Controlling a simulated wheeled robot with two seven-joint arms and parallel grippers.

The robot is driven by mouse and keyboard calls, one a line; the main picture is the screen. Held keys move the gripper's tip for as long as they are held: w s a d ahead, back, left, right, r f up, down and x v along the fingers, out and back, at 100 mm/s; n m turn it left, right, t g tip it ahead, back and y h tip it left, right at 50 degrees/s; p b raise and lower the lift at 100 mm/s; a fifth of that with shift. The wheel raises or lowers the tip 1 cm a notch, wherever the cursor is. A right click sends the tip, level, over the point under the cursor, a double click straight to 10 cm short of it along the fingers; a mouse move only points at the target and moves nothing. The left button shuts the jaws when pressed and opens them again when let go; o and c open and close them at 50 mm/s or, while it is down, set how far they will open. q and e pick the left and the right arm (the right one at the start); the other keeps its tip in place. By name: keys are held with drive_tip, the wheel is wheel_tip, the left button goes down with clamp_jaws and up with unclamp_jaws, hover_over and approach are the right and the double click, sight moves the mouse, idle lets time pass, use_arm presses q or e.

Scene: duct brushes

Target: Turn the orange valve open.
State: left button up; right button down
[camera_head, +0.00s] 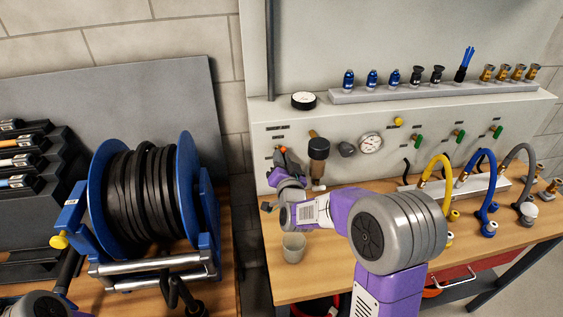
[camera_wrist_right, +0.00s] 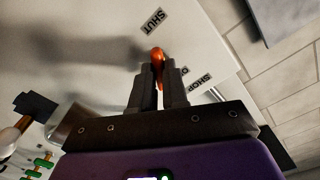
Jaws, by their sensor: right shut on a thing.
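The orange valve handle (camera_wrist_right: 157,56) shows between the fingertips of my right gripper (camera_wrist_right: 158,80) in the right wrist view. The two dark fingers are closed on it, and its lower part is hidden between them. A "SHUT" label (camera_wrist_right: 153,20) is on the pale panel beyond the handle, and another label, partly covered, is beside the fingers. In the head view my right gripper (camera_head: 283,160) is at the left part of the panel, where only a small bit of orange shows. My left arm shows at the bottom left edge; its jaws are not clear.
A blue hose reel (camera_head: 187,160) stands at the left. A brown-topped fitting (camera_head: 318,150) and a gauge (camera_head: 370,143) are right of the gripper. A grey cup (camera_head: 293,247) stands on the wooden bench (camera_head: 315,278) under my right arm. Coloured hoses (camera_head: 487,180) stand at the right.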

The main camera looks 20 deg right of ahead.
drive_tip(key=n, duration=0.6)
drive_tip(key=shift+n, duration=0.3)
idle(0.5)
drive_tip(key=c, duration=1.1)
unclamp_jaws()
drive_tip(key=shift+c, duration=0.2)
drive_tip(key=shift+s, duration=0.1)
drive_tip(key=v, duration=0.7)
drive_tip(key=shift+s+p, duration=0.2)
drive_tip(key=shift+p, duration=0.1)
drive_tip(key=shift+a, duration=0.1)
